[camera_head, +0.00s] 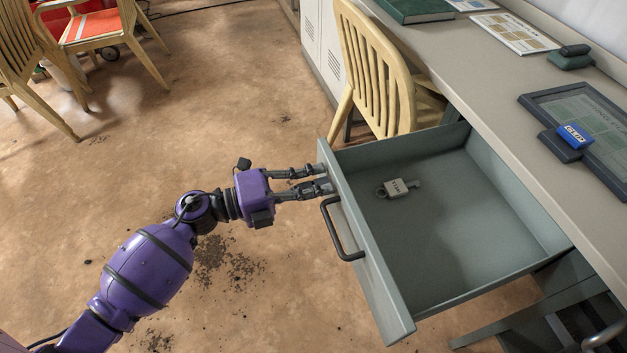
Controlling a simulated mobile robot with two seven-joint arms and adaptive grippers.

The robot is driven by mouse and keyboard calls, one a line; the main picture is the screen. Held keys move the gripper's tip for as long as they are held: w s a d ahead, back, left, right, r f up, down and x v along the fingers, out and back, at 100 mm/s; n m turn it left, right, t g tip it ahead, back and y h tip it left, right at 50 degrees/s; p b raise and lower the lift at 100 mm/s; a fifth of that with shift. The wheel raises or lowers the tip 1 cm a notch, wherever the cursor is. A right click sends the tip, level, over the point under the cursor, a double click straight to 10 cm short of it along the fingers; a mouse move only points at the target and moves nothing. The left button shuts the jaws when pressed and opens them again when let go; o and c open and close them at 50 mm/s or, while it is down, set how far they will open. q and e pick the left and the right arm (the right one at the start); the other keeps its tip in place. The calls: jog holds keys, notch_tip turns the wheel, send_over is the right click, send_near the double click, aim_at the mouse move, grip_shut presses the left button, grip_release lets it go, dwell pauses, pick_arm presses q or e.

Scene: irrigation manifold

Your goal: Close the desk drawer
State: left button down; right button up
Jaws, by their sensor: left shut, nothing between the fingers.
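The desk drawer (470,262) is pulled far out from under the grey desk top (497,84), on the right of the head view. Its front panel (372,268) faces left and carries a dark bar handle (338,232). My right gripper is not in view.
A wooden chair (375,70) stands just beyond the drawer, close to its far side. On the desk lie a green book (415,8), a framed board (600,125) and a blue object (574,136). More chairs (95,30) are at the upper left. The brown floor is mostly clear.

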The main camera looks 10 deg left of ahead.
pick_arm(q)
jog(key=shift+w+d, duration=0.25)
jog(key=shift+d, duration=0.15)
jog(key=p+x, duration=0.1)
jog(key=x, duration=1.7)
jog(key=shift+w+d+r+p, duration=0.1)
jog(key=shift+d+p, duration=0.1)
jog(key=shift+p, duration=0.1)
jog(key=b+x, duration=0.3)
jog(key=x, duration=1.2)
jog(key=shift+w+d+b, duration=0.2)
jog(key=shift+d+b, duration=0.1)
jog(key=shift+b, duration=0.1)
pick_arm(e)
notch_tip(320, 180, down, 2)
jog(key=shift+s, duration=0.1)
